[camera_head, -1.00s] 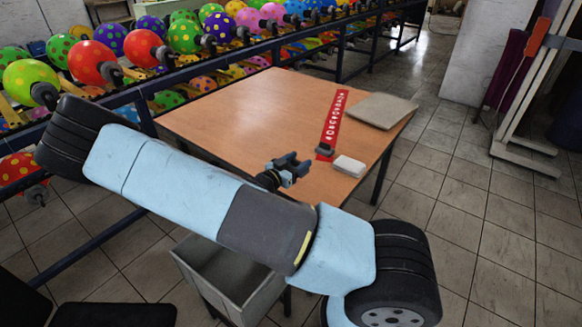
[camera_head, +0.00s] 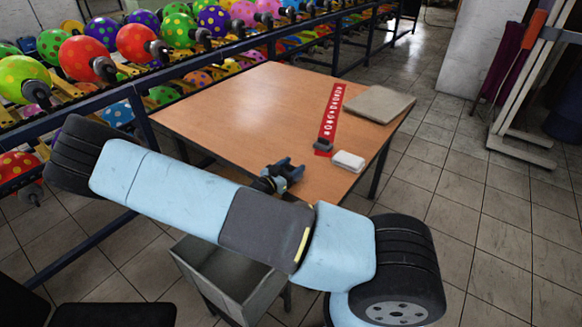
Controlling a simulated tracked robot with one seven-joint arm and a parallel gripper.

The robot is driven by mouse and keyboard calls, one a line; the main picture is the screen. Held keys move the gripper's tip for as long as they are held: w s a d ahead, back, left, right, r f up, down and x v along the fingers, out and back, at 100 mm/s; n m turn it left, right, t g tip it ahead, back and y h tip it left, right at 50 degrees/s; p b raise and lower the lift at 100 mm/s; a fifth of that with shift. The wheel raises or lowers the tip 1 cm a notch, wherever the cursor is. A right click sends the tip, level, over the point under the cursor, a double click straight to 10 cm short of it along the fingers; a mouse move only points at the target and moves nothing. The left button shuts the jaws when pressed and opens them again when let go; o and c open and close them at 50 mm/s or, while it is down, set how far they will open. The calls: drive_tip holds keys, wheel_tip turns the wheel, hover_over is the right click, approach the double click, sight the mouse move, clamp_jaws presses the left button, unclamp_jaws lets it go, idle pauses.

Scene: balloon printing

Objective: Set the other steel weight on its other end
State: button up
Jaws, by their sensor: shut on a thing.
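My gripper (camera_head: 288,169) is at the near edge of the wooden table (camera_head: 232,118), fingers pointing to the far right. It is shut on a small dark steel weight, which is mostly hidden between the fingers and hard to make out. One small grey steel weight (camera_head: 322,146) stands at the near end of a red strip with white marks (camera_head: 331,114), to the right of my gripper and apart from it. I cannot tell which end of either weight is up.
A white block (camera_head: 348,161) lies right of the strip, near the table's right edge. A grey flat pad (camera_head: 379,104) lies at the far right corner. A grey bin (camera_head: 228,278) stands below the near edge. Balloon racks (camera_head: 190,70) run behind. The table's left and middle are clear.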

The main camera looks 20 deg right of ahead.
drive_tip(key=o, duration=1.4)
